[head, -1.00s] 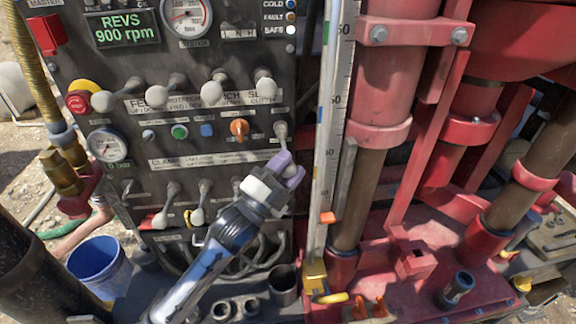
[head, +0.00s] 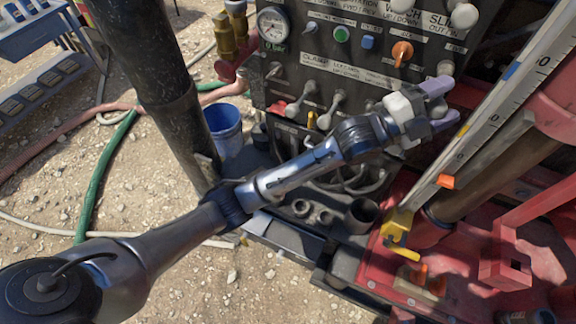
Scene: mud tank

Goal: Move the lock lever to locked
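The dark control panel (head: 330,75) carries several levers with pale grey knobs. I cannot read which one is labelled as the lock lever. One grey knob (head: 445,67) shows at the panel's right side, just above my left gripper (head: 449,104). That gripper has a white body and lilac fingers, spread apart and pointing right. Nothing shows clearly between them, and I cannot tell whether the upper finger touches the lever below the knob. Two more levers (head: 332,108) and (head: 300,100) stand lower on the panel, left of the gripper. My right gripper is not in view.
A blue bucket (head: 224,127) stands left of the panel, near a dark vertical pipe (head: 150,75). The white scale (head: 490,115) and red rig frame (head: 465,270) rise close to the gripper's right. Hoses cross the open gravel at left.

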